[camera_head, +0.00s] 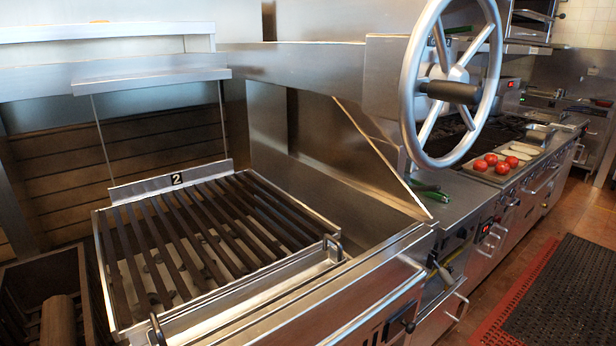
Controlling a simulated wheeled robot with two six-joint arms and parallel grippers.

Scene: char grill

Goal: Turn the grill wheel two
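A large silver spoked wheel (407,88) stands upright at the upper right of the head view, mounted on a steel housing (385,78). A dark handle (452,92) sticks out near its middle. A grill grate (200,240) with dark slanted bars lies to the left of the wheel, in a steel frame. A plate marked "2" (177,180) stands at the back edge of the grate. Thin cables run up from the grate to a bar above. Neither of my grippers shows in the view.
A steel counter runs back on the right, with a tray (467,168) of tomatoes (491,159) and pale slices (520,150). Green vegetables (432,194) lie below the wheel. A dark mat (570,295) covers the floor at right. A log (58,320) lies at lower left.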

